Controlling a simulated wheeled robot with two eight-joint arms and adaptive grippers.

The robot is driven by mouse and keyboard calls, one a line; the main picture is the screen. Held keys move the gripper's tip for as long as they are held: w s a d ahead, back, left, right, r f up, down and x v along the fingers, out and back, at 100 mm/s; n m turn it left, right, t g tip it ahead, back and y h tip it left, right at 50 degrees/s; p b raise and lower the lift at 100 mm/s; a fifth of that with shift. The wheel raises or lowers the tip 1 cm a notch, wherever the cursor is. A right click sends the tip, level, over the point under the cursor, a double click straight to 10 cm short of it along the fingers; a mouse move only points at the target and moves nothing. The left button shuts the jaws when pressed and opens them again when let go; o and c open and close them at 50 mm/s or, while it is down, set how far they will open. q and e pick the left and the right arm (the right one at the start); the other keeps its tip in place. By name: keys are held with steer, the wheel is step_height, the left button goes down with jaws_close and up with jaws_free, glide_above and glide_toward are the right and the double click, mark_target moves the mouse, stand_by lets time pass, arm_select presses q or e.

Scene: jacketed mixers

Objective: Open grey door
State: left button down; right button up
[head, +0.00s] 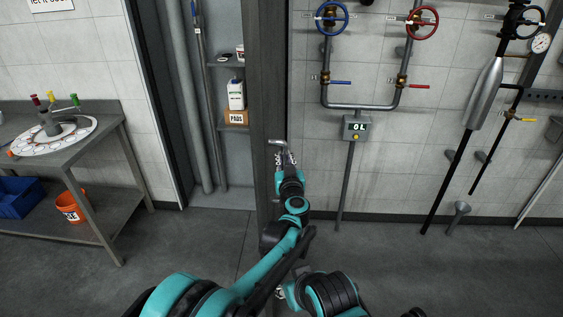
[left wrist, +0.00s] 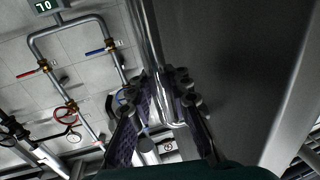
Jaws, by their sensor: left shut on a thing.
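The grey door (head: 266,75) stands swung open and shows nearly edge-on in the head view, at the right of the open closet. Its metal handle (head: 278,142) sticks out from the door at about mid-height. My left gripper (head: 285,158) is at the handle, shut on it. In the left wrist view the fingers (left wrist: 167,105) lie on both sides of the silver handle (left wrist: 178,112), and the dark grey door panel (left wrist: 235,65) fills the right part. My right gripper does not show clearly; only parts of an arm appear at the bottom.
The closet holds a white jug (head: 236,95), a carton (head: 236,117) and pipes. A grey table (head: 118,112) with an orange bucket (head: 70,207) under it stands at left. Wall pipes with valves and a display (head: 356,127) are at right. The floor before the closet is clear.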

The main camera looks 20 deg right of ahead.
arm_select(q)
steer(key=shift+d, duration=0.15)
steer(key=c, duration=1.4)
jaws_free()
steer(key=shift+s+r, duration=0.1)
